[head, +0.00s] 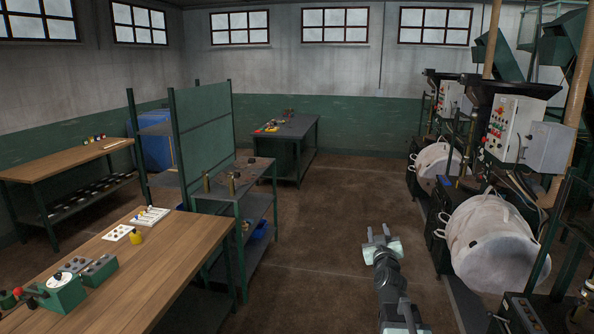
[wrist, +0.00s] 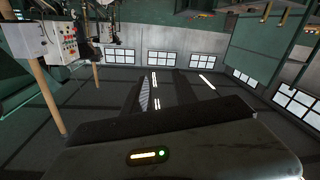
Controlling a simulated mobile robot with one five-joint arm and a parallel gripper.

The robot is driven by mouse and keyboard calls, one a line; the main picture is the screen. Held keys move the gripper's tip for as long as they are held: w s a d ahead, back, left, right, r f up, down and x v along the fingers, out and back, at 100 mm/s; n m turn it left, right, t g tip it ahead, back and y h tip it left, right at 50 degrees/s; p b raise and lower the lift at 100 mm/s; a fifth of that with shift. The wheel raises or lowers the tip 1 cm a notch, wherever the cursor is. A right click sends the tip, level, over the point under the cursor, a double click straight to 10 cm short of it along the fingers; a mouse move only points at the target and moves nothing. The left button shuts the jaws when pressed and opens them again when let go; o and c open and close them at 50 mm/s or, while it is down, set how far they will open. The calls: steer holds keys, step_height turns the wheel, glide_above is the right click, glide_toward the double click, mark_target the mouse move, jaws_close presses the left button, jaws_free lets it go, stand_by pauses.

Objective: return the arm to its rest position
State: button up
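My gripper (head: 378,232) is held out in mid-air above the brown floor, in the lower right middle of the head view. My grey arm runs up to it from the bottom edge. Its two pale fingers stand apart with a gap between them and nothing in it. In the wrist view my gripper (wrist: 172,82) shows its dark body and two separated fingers, also empty. The room appears upside down there. The arm's lower links are cut off by the head view's bottom edge.
A wooden workbench (head: 165,262) with small parts is at left, beside a green shelf stand (head: 245,178). Machines with a white bulk bag (head: 495,243) and a control box (head: 512,128) stand close on the right. The floor (head: 330,215) between them is clear.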

steer(key=s+a+f+n+g+y+b, duration=0.1)
steer(key=s+a+f+n+g+y, duration=0.15)
steer(key=a+f, duration=0.55)
steer(key=s+a+f+n+g+y+b, duration=0.1)
steer(key=s+a+f+g+y, duration=0.25)
steer(key=a+f, duration=0.45)
steer(key=s+d+f+m+g+h, duration=0.1)
steer(key=s+f+g, duration=0.4)
steer(key=s, duration=0.5)
steer(key=s+d+f+m+g+h, duration=0.2)
steer(key=s+f+m+g, duration=0.2)
steer(key=s, duration=0.6)
steer(key=f+g, duration=0.1)
steer(key=g, duration=0.1)
steer(key=shift+s+f+g, duration=0.15)
steer(key=shift+s+g, duration=0.25)
steer(key=shift+d, duration=0.1)
